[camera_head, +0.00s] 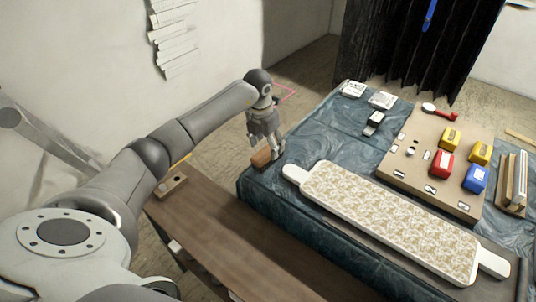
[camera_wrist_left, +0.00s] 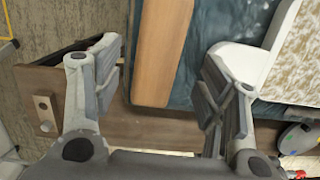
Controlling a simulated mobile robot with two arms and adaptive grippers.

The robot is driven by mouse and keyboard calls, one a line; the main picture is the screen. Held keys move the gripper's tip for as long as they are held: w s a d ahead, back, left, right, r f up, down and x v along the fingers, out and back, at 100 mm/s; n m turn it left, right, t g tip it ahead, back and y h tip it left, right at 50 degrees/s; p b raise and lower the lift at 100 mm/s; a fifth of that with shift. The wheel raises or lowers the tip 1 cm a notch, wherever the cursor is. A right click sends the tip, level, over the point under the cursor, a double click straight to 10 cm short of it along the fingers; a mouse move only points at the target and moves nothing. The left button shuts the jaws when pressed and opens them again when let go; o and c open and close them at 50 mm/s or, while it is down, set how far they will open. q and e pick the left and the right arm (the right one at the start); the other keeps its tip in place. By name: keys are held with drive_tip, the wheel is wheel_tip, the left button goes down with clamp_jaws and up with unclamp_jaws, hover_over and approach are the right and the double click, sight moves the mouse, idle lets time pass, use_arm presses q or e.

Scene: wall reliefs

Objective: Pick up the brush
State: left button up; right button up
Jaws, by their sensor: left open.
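A brown wooden block-like thing, which I take for the brush (camera_head: 262,158), lies at the near left corner of the blue cloth-covered table. In the left wrist view the brush (camera_wrist_left: 163,48) is a long orange-brown wooden piece between my two fingers, running out of the top of the picture. Its bristles cannot be made out. My left gripper (camera_head: 267,146) is open, pointing down just above and beside the brush. In the wrist view the left gripper (camera_wrist_left: 160,62) has a gap on both sides of it. My right gripper does not show.
A white patterned long board (camera_head: 390,222) lies on the blue-covered table (camera_head: 330,135), right of the brush. Beyond it is a tan panel (camera_head: 425,165) with red, yellow and blue blocks. A brown bench (camera_head: 225,235) stands in front. Small white boxes (camera_head: 382,100) sit at the back.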

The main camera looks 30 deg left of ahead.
sight(268, 149)
use_arm(q)
drive_tip(key=f, duration=0.2)
drive_tip(key=w+f, duration=0.1)
drive_tip(key=f, duration=0.1)
drive_tip(key=shift+a+f+p, duration=0.1)
drive_tip(key=shift+f+p, duration=0.05)
drive_tip(key=shift+p, duration=0.25)
drive_tip(key=c, duration=1.2)
drive_tip(key=shift+o, duration=0.2)
